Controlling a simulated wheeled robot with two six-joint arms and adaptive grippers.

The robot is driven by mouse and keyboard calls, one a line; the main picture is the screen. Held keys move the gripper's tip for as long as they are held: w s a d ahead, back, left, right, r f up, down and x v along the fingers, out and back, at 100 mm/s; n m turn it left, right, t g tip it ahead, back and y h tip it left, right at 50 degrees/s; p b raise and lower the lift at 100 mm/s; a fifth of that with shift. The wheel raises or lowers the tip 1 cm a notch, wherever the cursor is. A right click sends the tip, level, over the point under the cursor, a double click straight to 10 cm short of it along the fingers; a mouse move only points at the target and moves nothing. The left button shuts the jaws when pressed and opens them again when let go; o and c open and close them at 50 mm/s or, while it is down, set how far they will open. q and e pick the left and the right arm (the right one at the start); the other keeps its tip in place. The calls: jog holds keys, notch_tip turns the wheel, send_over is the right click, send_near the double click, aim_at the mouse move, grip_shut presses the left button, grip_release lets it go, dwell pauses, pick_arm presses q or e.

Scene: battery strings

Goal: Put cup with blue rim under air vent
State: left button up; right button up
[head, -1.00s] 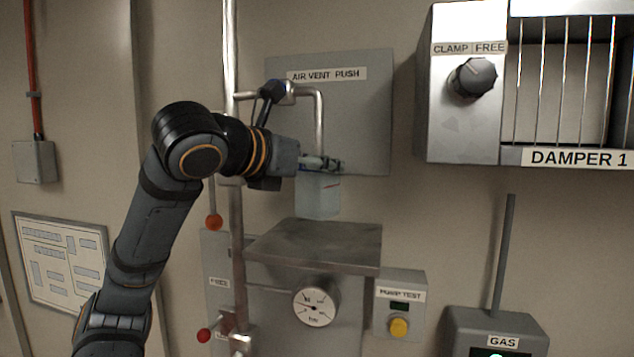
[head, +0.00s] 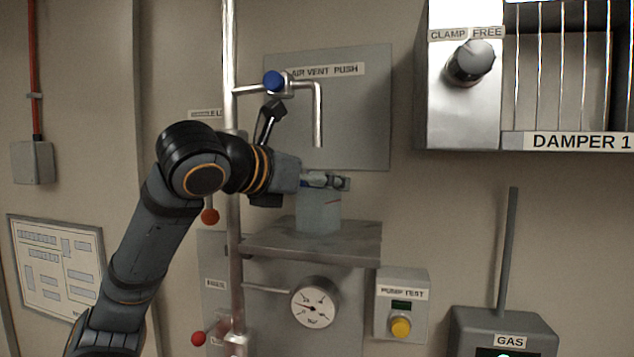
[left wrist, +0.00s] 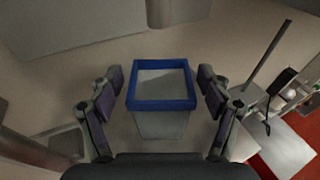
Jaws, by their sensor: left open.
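The cup with the blue rim (left wrist: 161,104) is upright between the fingers of my left gripper (left wrist: 161,78) in the left wrist view. My gripper is open, with a gap on each side of the cup. In the head view the pale cup body (head: 318,214) appears to stand on the grey shelf (head: 350,246), with my gripper (head: 326,182) around its top, hiding the rim. My right gripper is out of view.
A blue knob (head: 273,81) sits on the pipe beside a vertical pipe (head: 229,60). A pressure gauge (head: 314,303) and a pump test box (head: 402,305) are below. The damper box (head: 465,95) juts out at the upper right. The shelf is clear right of the cup.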

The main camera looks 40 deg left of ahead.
pick_arm(q)
jog(key=shift+r+p, duration=0.3)
jog(key=shift+r, duration=0.05)
jog(key=v, duration=1.2)
jog(key=shift+b, duration=0.35)
